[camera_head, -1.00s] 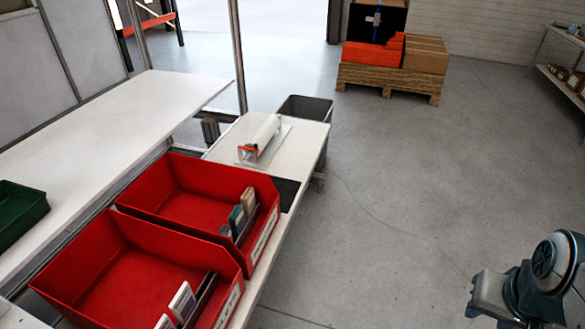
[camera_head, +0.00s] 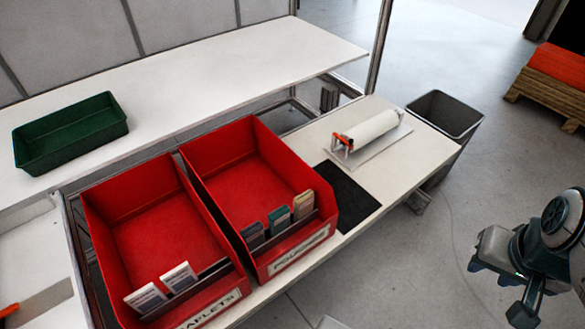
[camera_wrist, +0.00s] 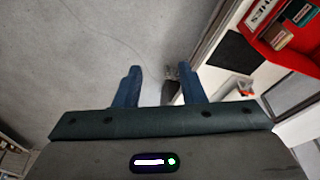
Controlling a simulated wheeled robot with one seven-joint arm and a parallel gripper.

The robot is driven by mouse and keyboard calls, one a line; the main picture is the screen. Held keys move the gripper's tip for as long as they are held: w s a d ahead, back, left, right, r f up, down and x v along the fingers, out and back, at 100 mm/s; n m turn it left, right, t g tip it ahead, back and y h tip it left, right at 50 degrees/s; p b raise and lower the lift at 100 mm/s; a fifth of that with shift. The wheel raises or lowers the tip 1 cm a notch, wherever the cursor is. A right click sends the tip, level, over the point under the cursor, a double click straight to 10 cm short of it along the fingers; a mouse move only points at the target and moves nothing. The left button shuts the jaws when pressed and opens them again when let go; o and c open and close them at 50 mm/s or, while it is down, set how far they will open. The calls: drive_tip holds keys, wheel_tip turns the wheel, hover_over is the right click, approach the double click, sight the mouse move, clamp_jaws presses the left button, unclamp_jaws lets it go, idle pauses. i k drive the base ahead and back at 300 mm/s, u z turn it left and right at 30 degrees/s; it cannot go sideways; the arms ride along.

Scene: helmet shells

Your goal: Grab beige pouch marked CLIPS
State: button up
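A beige pouch (camera_head: 303,204) stands in the front slot of the right red bin (camera_head: 217,155), at the right end of a row. A teal pouch (camera_head: 279,218) and a dark pouch (camera_head: 253,234) stand left of it. Their print is too small to read. In the wrist view, the bin's red wall (camera_wrist: 265,52) and some pouches show at the upper right. My gripper (camera_wrist: 160,80) is open, with nothing between its fingers, over the floor. In the head view my arm is at the right edge, apart from the bins.
The left red bin (camera_head: 125,200) holds white packets (camera_head: 146,298). A green tray (camera_head: 70,133) sits on the white bench behind. Right of the bins are a black mat (camera_head: 346,196), a roll on a stand (camera_head: 370,132) and a grey waste bin (camera_head: 446,110). Floor between bench and arm is clear.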

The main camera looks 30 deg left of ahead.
sight(302, 204)
drive_tip(key=u, duration=0.9)
drive_tip(key=i, duration=0.8)
drive_tip(key=u, duration=0.75)
